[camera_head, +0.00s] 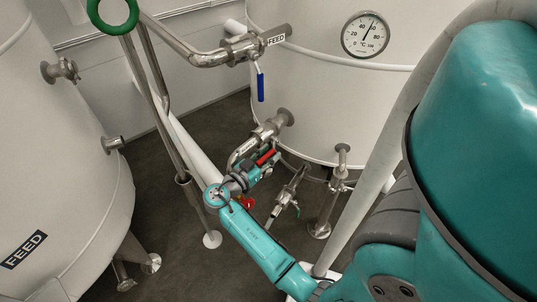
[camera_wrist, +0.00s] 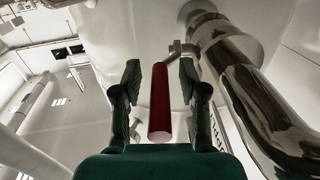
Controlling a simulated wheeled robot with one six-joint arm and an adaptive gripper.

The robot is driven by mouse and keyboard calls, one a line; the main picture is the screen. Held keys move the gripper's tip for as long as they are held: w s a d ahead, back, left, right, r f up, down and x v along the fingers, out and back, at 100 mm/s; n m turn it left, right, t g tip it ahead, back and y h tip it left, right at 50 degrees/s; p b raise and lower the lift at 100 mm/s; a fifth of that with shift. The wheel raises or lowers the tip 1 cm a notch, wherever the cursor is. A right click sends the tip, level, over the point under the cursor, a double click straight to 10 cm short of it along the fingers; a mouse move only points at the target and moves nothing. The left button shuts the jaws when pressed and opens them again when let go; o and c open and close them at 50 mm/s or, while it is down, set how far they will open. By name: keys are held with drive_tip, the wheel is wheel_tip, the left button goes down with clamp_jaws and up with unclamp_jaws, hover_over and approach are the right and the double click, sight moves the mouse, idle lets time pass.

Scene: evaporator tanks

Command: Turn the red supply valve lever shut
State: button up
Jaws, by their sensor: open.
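The red supply valve lever (camera_wrist: 160,105) stands upright in the wrist view. It lies between the two fingers of my gripper (camera_wrist: 160,78), which is open, with a visible gap on each side of the lever. The lever's far end meets a metal valve stem (camera_wrist: 177,48). In the head view the red lever (camera_head: 267,156) shows beside the steel pipe on the white tank, partly covered by my gripper (camera_head: 264,165). Whether the fingers reach past the lever in depth is hard to tell.
A curved steel pipe (camera_wrist: 255,95) runs close on the right in the wrist view. A blue lever (camera_head: 261,87) hangs from the FEED pipe above. A smaller red handle (camera_head: 248,203) sits below my wrist. A green handwheel (camera_head: 112,14) is at upper left.

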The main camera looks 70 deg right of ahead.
clamp_jaws()
drive_tip(key=shift+d+f+g+h, duration=0.15)
drive_tip(key=shift+f+h, duration=0.3)
drive_tip(key=shift+h, duration=0.25)
drive_tip(key=shift+a+f+g+h, duration=0.15)
drive_tip(key=shift+f+h, duration=0.25)
drive_tip(key=shift+h, duration=0.3)
drive_tip(key=shift+s+d+f+g+h, duration=0.1)
drive_tip(key=shift+d+f+g+h, duration=0.2)
drive_tip(key=shift+h, duration=0.45)
drive_tip(key=shift+s+d+f+g+h, duration=0.1)
drive_tip(key=shift+f+g+h, duration=0.3)
drive_tip(key=shift+h, duration=0.35)
drive_tip(key=shift+f, duration=0.1)
unclamp_jaws()
